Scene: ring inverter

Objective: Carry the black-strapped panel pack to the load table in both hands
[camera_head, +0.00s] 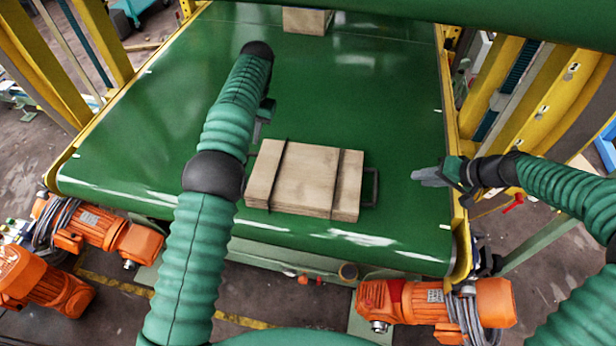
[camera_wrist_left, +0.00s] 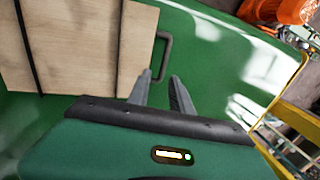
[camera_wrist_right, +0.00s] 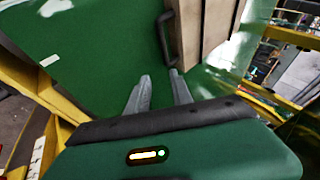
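The panel pack (camera_head: 305,180) is a stack of pale wooden boards with two black straps. It lies flat on the green belt. Its right black handle (camera_head: 371,187) shows in the head view, and my left arm covers its left end. My right gripper (camera_head: 418,177) is open and empty, to the right of that handle and apart from it; the right wrist view shows the handle (camera_wrist_right: 165,35) ahead of the fingers. My left gripper (camera_wrist_left: 161,76) is open and empty, its fingertips close to the left handle (camera_wrist_left: 164,57). In the head view, my left arm mostly hides this gripper.
The green belt (camera_head: 130,150) is wide and clear around the pack. Another wooden piece (camera_head: 306,20) lies at its far end. Yellow frames (camera_head: 475,130) line both sides. Orange motors (camera_head: 440,300) stand below the near edge. I cannot make out a load table.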

